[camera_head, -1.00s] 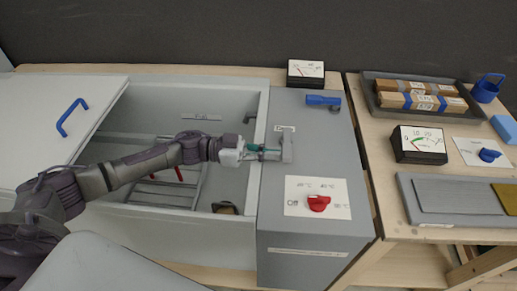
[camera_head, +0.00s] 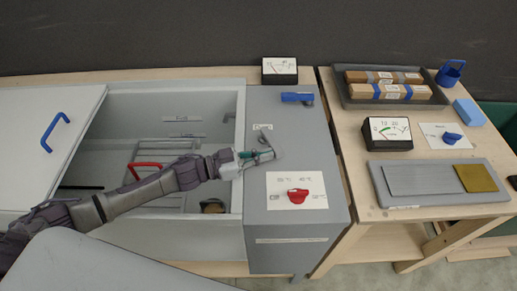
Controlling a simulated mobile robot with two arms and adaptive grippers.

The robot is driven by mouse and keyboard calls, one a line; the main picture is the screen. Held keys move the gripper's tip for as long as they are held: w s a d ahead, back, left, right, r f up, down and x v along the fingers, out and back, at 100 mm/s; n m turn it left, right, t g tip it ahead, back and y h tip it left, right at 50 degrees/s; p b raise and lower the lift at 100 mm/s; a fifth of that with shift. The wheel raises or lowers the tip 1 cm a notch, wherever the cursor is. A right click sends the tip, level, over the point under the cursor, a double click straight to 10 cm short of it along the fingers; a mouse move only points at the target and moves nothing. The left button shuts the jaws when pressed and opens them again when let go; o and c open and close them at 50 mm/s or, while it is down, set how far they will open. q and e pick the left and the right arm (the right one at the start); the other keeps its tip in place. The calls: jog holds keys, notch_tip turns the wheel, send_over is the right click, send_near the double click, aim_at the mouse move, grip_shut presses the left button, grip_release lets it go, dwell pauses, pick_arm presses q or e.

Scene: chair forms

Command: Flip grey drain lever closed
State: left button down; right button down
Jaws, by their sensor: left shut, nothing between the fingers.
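The grey drain lever (camera_head: 269,143) stands on the grey control panel (camera_head: 316,150), just below a small label. It appears slanted, its lower end toward the right. My left gripper (camera_head: 258,154) is shut and empty, its fingers at the lever's left side. The fingers seem to touch or nearly touch the lever; exact contact cannot be told. The gripper hides part of the lever. My right gripper is not in view.
A red knob (camera_head: 298,196) is below the lever and a blue handle (camera_head: 297,97) above it. A meter (camera_head: 280,70) stands behind. The open basin (camera_head: 222,227) with a red-handled rack (camera_head: 147,165) is left. The right table holds a tray (camera_head: 345,98) and another meter (camera_head: 388,131).

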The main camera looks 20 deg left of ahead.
pick_arm(q)
jog(key=v, duration=1.2)
jog(key=shift+a, duration=0.1)
